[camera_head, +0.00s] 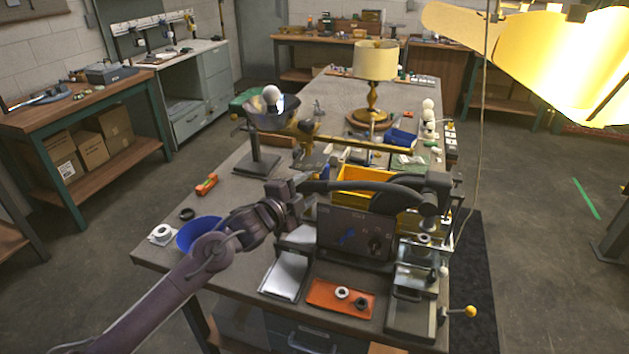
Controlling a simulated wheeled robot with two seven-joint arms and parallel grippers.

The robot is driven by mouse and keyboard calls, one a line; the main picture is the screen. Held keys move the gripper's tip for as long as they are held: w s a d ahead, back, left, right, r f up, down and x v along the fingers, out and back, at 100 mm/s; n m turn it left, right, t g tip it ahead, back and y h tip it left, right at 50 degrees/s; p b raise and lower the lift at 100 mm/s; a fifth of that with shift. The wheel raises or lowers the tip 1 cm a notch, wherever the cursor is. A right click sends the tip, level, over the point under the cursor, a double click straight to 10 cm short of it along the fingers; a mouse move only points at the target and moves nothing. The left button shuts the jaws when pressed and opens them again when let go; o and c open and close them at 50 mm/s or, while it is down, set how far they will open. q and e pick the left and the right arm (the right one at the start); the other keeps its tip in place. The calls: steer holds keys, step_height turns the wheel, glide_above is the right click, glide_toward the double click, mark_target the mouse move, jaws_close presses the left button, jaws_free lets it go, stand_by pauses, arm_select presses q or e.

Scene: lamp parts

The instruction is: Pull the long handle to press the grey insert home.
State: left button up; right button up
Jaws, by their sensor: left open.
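A long dark handle (350,186) runs from the head of a small bench press (436,187) on the right out to the left above the table. My left gripper (295,198) is at the handle's left end, its jaws open; whether they touch the handle is hard to tell. A small light grey ring-shaped piece (424,240) sits under the press head, and may be the grey insert; how deep it sits cannot be seen. My right gripper is not in view.
A dark panel (355,235) and yellow bin (372,180) stand beside the handle. An orange tray (325,294) with two rings lies in front. A yellow-knobbed lever (469,311) sticks out front right. A blue bowl (196,232) is at the left edge; a dish on a stand (265,160) is behind.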

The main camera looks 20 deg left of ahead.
arm_select(q)
steer(key=shift+p+x, duration=0.4)
steer(key=shift+x, duration=1.6)
steer(key=shift+c, duration=0.3)
jaws_close()
